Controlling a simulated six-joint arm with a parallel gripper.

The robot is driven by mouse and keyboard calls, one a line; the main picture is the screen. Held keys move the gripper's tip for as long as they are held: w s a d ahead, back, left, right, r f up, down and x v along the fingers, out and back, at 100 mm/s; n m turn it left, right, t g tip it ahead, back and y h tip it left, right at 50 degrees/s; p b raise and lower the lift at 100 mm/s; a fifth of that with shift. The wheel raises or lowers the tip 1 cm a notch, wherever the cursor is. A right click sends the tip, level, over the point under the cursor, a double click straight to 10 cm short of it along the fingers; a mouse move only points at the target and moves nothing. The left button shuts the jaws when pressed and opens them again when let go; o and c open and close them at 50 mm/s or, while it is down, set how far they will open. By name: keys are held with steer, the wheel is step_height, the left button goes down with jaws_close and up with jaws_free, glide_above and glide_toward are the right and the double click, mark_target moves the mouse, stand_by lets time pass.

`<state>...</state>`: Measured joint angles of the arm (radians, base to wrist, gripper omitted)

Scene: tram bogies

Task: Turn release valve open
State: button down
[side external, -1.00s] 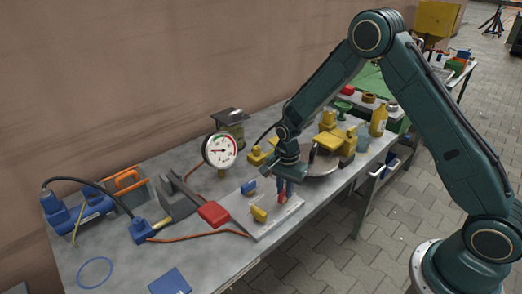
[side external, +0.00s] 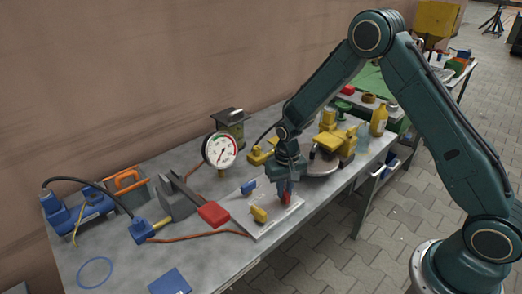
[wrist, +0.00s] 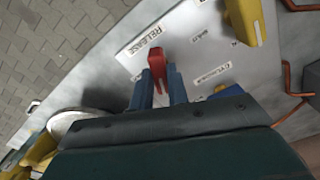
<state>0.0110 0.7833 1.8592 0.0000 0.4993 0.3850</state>
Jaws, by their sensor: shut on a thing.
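The red release valve handle (side external: 287,198) stands on a light grey panel (side external: 262,233) at the bench's front edge. In the wrist view the red handle (wrist: 157,60) sits between my two blue fingers, beside the RELEASE label. My gripper (wrist: 160,80) is shut on it, pointing down. The gripper also shows in the side view (side external: 285,188), hiding the handle's upper part. A yellow handle (side external: 259,214) and a blue handle (side external: 248,187) stand on the same panel, apart from the gripper. A round gauge (side external: 219,150) stands behind the panel.
A red-ended grey tool (side external: 214,214) lies left of the panel. A round metal plate (side external: 322,163) and yellow parts (side external: 334,140) are close to the right of my gripper. An orange hose (side external: 195,237) runs to the panel.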

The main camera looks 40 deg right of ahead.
mark_target(285, 191)
steer(key=shift+n, duration=2.3)
steer(key=c, duration=1.4)
jaws_free()
steer(key=shift+o, duration=0.2)
steer(key=shift+r, duration=0.1)
step_height(285, 191, up, 14)
